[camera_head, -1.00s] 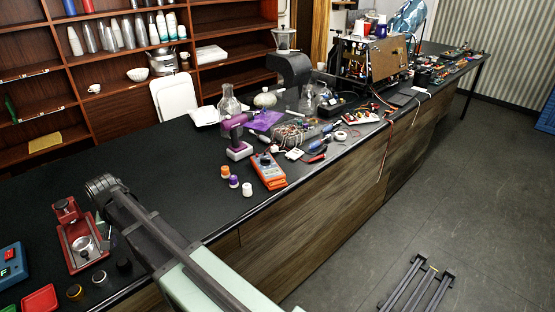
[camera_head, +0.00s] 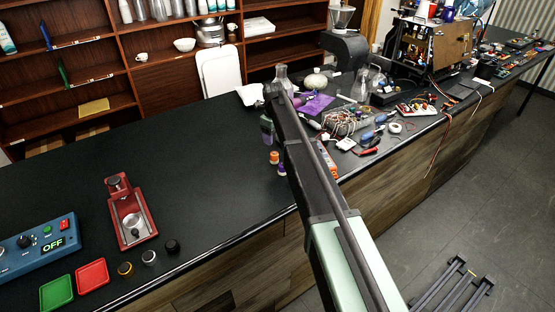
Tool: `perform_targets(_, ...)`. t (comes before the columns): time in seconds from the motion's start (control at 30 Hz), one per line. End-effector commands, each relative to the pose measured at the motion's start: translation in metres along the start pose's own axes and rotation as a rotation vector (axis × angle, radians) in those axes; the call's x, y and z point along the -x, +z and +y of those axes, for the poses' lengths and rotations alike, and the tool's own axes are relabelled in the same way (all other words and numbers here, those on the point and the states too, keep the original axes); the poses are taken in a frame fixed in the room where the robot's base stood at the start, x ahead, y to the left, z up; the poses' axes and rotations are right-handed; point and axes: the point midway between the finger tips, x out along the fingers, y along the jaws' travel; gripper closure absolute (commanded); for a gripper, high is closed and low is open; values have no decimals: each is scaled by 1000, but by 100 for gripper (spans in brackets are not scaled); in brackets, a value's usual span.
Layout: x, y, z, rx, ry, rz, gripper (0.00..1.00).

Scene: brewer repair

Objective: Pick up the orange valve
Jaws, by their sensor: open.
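The orange valve (camera_head: 273,157) is a small upright piece with an orange top and a pale base. It stands on the black counter (camera_head: 215,130), just left of my arm in the picture. A similar purple-topped piece (camera_head: 282,169) stands close to it on the front side, partly against my arm's outline. My arm crosses the middle of the view, from the lower right up to a dark joint near the flask. My gripper cannot be made out in this view.
A glass flask (camera_head: 282,76), a purple cloth (camera_head: 316,103) and tangled wires (camera_head: 346,121) crowd the counter behind. A red press (camera_head: 131,212) and a blue control box (camera_head: 38,246) stand at left. The counter between is clear.

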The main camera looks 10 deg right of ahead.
Motion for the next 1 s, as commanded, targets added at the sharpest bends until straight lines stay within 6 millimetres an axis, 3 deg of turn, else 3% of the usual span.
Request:
perform_targets(0.03, -18, 0, 0, 1, 0, 0, 35)
perform_targets(0.17, -47, 0, 0, 2, 0, 0, 35)
perform_targets(0.4, -53, 0, 1, 3, 0, 0, 35)
perform_targets(0.67, -102, 1, 3, 3, 0, 0, 35)
perform_targets(0.9, -100, 1, 2, 3, 0, 0, 35)
perform_targets(1.0, -100, 1, 2, 3, 0, 0, 48)
